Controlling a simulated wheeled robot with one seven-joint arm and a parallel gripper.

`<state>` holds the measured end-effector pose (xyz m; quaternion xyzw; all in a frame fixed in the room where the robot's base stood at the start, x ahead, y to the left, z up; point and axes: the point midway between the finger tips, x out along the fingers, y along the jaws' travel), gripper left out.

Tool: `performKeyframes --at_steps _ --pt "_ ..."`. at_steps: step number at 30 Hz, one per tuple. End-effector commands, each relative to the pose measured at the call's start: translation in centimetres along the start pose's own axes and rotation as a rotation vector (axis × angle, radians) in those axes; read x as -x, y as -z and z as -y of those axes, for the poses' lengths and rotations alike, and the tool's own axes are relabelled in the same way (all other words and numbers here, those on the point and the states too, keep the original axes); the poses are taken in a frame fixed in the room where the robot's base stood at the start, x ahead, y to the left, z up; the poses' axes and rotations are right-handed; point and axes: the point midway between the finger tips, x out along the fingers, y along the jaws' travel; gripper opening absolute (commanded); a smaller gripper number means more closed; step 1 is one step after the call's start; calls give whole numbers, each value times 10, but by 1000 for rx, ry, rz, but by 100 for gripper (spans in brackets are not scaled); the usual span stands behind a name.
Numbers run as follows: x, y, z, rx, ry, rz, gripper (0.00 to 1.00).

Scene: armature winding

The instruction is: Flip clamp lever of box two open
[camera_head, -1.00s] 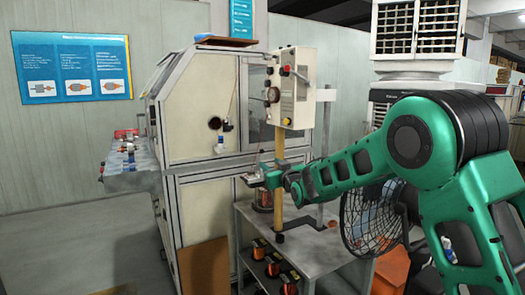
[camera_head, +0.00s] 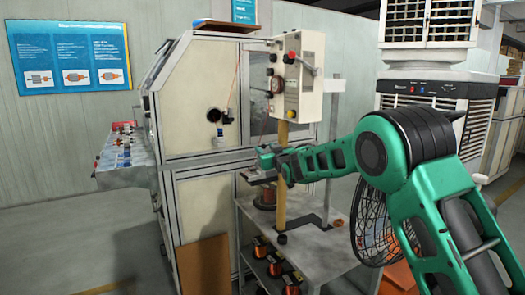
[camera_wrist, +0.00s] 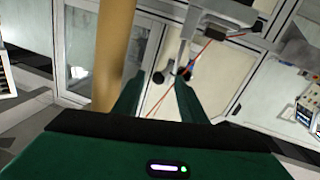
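A cream control box (camera_head: 308,78) is mounted on a tan post (camera_head: 281,195) beside the machine. It carries a dark lever with a red knob (camera_head: 290,57) and a round dial. No label shows which box is box two, and I cannot make out a clamp lever for certain. My gripper (camera_head: 264,160) is beside the post, below the control box. In the wrist view my gripper (camera_wrist: 156,98) has its two green fingers apart, with nothing seen held between them. Beyond the fingertips are a grey bracket (camera_wrist: 187,35), dark round knobs (camera_wrist: 187,71) and a thin red wire.
The post (camera_wrist: 113,50) stands close left of the fingers in the wrist view. The machine cabinet (camera_head: 192,115) is behind. A metal table (camera_head: 320,240) with copper spools (camera_head: 275,268) below is under my arm. A fan (camera_head: 372,225) and an air cooler (camera_head: 430,60) are at right.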

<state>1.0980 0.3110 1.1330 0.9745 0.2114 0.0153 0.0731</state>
Motion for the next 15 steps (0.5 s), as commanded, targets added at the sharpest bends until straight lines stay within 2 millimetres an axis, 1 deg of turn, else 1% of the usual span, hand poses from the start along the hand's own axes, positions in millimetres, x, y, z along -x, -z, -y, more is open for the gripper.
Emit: performKeyframes --at_steps 1,6,10,15 --pt "-8 -1 -1 1 -1 0 38" --pt "-25 -1 -2 1 -2 0 38" --pt "-32 -1 -2 1 -2 1 38" --pt "-34 0 -3 0 -3 1 38"
